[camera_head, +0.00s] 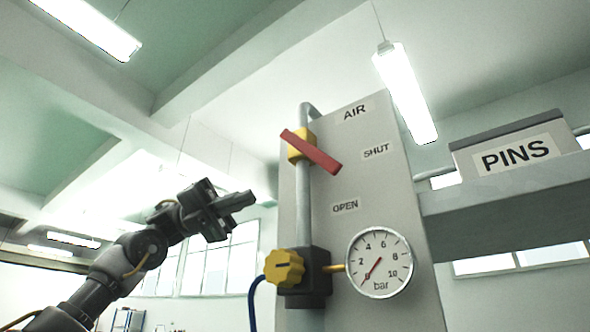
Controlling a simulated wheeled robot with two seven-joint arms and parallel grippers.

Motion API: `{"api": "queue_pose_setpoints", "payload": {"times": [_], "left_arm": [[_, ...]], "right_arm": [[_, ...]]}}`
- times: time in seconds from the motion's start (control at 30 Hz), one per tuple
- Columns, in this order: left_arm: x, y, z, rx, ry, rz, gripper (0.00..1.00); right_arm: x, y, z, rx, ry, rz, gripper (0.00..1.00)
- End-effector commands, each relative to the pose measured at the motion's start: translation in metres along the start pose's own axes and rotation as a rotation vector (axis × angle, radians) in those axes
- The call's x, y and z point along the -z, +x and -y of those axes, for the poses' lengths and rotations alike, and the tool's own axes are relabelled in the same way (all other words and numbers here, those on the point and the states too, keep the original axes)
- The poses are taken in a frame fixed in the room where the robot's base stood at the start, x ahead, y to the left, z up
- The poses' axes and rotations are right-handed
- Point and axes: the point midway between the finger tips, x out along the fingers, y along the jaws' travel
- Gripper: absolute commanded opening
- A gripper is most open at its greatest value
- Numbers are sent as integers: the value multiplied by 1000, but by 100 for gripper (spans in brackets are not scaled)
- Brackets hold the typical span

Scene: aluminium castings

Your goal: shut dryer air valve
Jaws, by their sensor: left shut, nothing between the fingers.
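The air valve has a yellow body (296,148) on a grey vertical pipe (303,205) and a red lever (318,156). The lever lies across the pipe, slanting down to the right, its lower end pointing roughly between the SHUT label (376,151) and the OPEN label (345,206), nearer SHUT. My left gripper (248,197) is left of the pipe and lower than the lever, apart from it in the picture. Its fingers are shut and empty, pointing right. The gauge (380,262) needle points down-left, near 0 bar. My right gripper is not in view.
The grey panel (395,200) carries an AIR label (354,112). A yellow knob (284,268) on a dark regulator block (316,280) sits below, with a blue hose (252,305). A PINS box (515,153) stands on a shelf (510,207) at right. Space left of the pipe is open.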

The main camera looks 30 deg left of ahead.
Motion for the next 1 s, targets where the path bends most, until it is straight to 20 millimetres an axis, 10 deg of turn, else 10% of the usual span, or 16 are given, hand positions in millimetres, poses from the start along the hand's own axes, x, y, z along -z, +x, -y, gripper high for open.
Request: {"api": "queue_pose_setpoints", "payload": {"times": [0.33,1.0], "left_arm": [[21,-8,0,22,594,-113,0],[23,7,0,28,652,-117,0]], "right_arm": [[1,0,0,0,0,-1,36],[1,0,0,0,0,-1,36]]}}
